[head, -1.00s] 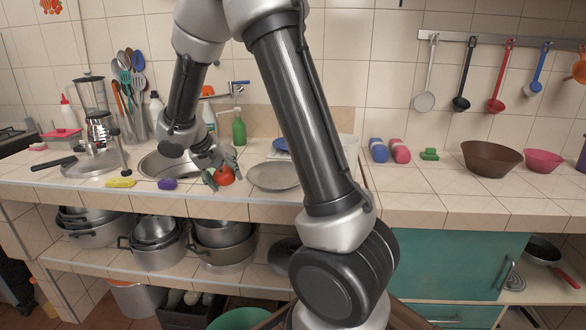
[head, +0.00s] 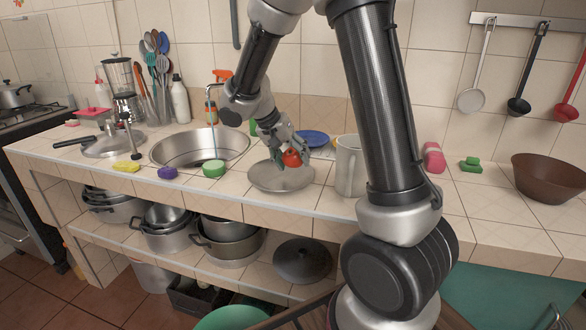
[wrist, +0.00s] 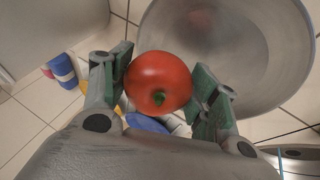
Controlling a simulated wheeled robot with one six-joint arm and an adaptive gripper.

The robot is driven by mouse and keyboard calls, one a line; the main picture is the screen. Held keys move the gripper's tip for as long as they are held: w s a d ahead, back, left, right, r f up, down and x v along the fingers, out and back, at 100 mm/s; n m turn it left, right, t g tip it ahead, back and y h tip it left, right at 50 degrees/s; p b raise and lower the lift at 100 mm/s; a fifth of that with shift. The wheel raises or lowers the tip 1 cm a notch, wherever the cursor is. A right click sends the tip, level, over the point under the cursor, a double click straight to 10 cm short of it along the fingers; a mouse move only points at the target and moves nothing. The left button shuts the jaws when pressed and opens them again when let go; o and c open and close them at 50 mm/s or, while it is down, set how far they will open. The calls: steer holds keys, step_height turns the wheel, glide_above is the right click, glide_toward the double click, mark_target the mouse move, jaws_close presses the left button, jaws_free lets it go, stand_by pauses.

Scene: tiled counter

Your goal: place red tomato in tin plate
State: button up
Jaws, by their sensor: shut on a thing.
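The red tomato (head: 291,158) is held between the fingers of my gripper (head: 290,157), which is shut on it. In the wrist view the tomato (wrist: 158,82) shows its green stem, with a green-padded finger of my gripper (wrist: 160,88) on each side. The tin plate (head: 270,180) is a shallow grey round dish on the counter. In the head view the tomato is over the plate's back right part. In the wrist view the plate (wrist: 270,50) fills the top right, and the tomato overlaps its edge. The tomato appears raised above the plate.
A grey pitcher (head: 349,170) stands right of the plate, and a blue plate (head: 312,138) lies behind. A green round item (head: 214,168), a purple one (head: 167,173) and a yellow one (head: 126,167) lie to the left, in front of the sink (head: 190,158).

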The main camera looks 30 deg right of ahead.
mark_target(292, 180)
steer(key=shift+f, duration=1.75)
steer(key=shift+s+a+f, duration=0.1)
steer(key=shift+f, duration=0.05)
steer(key=shift+s+f, duration=0.15)
steer(key=shift+f, duration=0.45)
steer(key=c, duration=0.5)
steer(key=o, duration=1.6)
steer(key=shift+w+r, duration=0.2)
